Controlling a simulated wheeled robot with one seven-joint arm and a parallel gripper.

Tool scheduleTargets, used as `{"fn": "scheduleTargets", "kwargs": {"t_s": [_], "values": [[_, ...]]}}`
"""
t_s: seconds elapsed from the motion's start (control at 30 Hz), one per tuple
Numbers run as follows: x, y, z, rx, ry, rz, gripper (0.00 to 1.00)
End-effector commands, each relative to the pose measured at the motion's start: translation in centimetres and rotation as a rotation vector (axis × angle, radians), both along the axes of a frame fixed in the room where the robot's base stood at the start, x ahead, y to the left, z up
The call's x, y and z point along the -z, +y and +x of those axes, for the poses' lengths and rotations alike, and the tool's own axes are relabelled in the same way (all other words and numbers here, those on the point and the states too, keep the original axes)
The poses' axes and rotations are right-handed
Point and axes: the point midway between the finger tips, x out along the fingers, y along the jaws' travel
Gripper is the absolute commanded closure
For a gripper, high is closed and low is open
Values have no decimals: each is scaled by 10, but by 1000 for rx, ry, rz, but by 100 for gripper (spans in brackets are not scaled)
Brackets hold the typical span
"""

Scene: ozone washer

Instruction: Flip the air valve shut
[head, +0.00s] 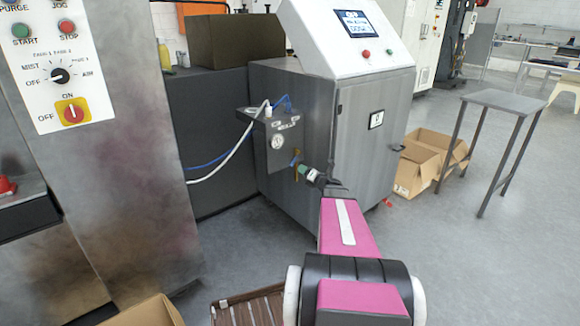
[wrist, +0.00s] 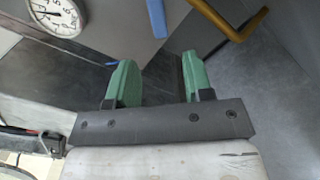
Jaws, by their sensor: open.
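The air valve shows as a blue lever (wrist: 157,18) at the top of the wrist view. A brass-coloured pipe (wrist: 228,20) is to its right. In the head view the small blue lever (head: 296,158) is on the right side of the grey regulator box. My gripper (wrist: 155,78) is open, with two green fingers apart and nothing between them. The lever's lower end is just beyond and above the gap between the fingertips; I cannot tell whether they touch. In the head view my gripper (head: 305,171) is close beside the valve and partly covers the pipe.
A round pressure gauge (wrist: 56,14) is left of the lever. The grey regulator box (head: 262,145) has white and blue hoses and sits against the grey cabinet (head: 365,130). A metal control panel (head: 120,130) stands at left. Open floor (head: 460,250) lies to the right.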

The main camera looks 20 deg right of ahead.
Motion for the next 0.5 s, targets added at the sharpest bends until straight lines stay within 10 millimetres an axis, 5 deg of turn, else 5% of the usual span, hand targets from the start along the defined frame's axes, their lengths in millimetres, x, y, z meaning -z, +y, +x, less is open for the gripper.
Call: {"fn": "scheduleTargets", "kwargs": {"t_s": [0.5], "values": [[1, 29, 80, -1, 1, 0, 53]]}}
